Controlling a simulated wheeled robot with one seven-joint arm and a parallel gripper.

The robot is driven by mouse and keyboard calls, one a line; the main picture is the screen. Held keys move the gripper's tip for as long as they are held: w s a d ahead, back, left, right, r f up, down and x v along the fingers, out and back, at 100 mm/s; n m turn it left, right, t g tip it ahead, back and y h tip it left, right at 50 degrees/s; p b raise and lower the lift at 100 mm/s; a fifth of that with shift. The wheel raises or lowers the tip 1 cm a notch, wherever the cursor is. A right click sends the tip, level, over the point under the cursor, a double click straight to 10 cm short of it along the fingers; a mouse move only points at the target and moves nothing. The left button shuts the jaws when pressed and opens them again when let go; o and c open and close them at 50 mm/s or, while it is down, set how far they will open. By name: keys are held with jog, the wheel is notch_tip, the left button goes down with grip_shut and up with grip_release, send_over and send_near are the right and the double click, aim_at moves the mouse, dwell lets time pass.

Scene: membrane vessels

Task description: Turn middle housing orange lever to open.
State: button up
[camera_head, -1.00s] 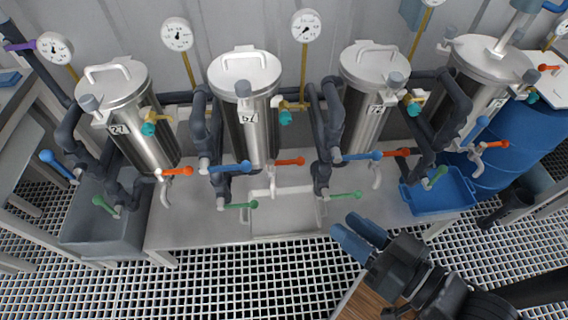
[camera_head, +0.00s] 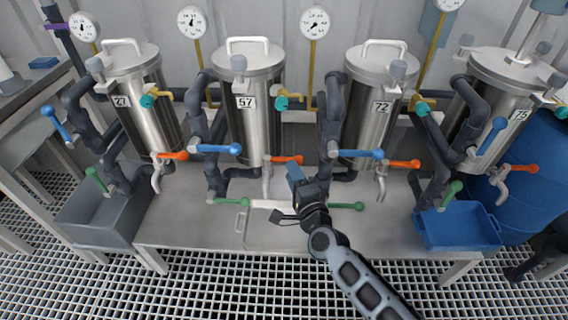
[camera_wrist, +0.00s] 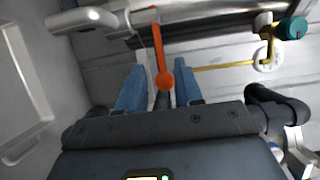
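Several steel housings stand in a row. The housing labelled 57 (camera_head: 247,125), near the middle of the head view, has an orange lever (camera_head: 287,159) low at its front, pointing right. In the wrist view this orange lever (camera_wrist: 160,55) extends toward me, its round end between my blue fingertips. My gripper (camera_head: 296,172) is just below and in front of the lever in the head view. It also shows in the wrist view (camera_wrist: 160,90), open, with a gap to each side of the lever. I cannot tell whether a finger touches it.
A blue lever (camera_head: 217,149) and a green lever (camera_head: 230,201) sit left of the orange one. Another blue lever (camera_head: 362,154) and green lever (camera_head: 347,206) are to the right. Dark pipes (camera_head: 332,125) stand between housings. A blue bin (camera_head: 455,228) is at right.

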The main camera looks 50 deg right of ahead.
aim_at(283, 159)
jog(key=x, duration=0.7)
jog(key=shift+w+b, duration=0.25)
jog(key=shift+b, duration=0.2)
jog(key=shift+d, duration=0.1)
grip_shut()
